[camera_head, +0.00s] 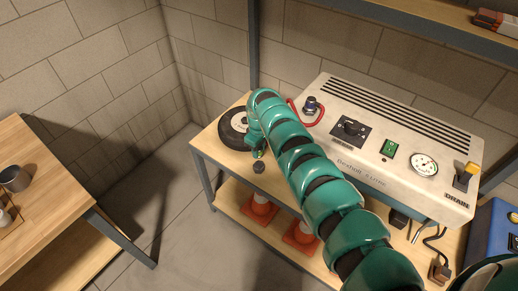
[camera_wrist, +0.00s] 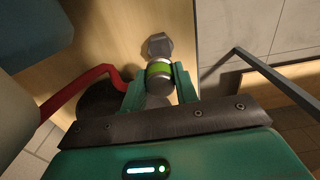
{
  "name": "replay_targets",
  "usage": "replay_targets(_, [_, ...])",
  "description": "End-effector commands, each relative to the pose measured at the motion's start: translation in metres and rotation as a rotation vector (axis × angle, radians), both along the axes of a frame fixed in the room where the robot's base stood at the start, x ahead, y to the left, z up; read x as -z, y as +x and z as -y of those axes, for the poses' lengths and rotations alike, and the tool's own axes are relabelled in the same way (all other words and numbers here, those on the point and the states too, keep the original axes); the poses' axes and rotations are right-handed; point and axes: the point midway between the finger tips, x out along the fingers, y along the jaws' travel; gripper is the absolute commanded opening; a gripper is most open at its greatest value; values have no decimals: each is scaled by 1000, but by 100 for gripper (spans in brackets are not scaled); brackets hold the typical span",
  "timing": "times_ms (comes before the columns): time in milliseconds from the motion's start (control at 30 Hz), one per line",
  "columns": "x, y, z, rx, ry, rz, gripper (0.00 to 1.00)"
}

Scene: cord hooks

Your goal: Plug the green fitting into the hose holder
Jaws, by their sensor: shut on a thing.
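The green fitting (camera_wrist: 158,70) has a bright green band around a grey metal body and sits between my fingertips in the wrist view. My gripper (camera_wrist: 160,86) is shut on it, with one teal finger on each side. A grey hexagonal metal piece (camera_wrist: 158,45) shows just beyond the band, over the wooden bench top. I cannot tell whether it is the hose holder or the fitting's own end, or whether the two touch. In the head view my gripper (camera_head: 258,149) is mostly hidden by my arm. A small dark cylinder (camera_head: 259,167) shows just below it, near the bench's front edge.
A red hose (camera_wrist: 75,90) runs in beside my left finger; it also shows by the white machine (camera_head: 400,140). A black wheel (camera_head: 233,127) lies at the bench's left end. Orange cones (camera_head: 260,208) stand on the lower shelf.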

Motion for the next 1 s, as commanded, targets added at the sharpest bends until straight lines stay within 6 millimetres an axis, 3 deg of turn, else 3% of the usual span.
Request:
replay_targets(267, [9,0,0,0,0,0,0])
replay_targets(800, [54,0,0,0,0,0,0])
replay_targets(1000, [58,0,0,0,0,0,0])
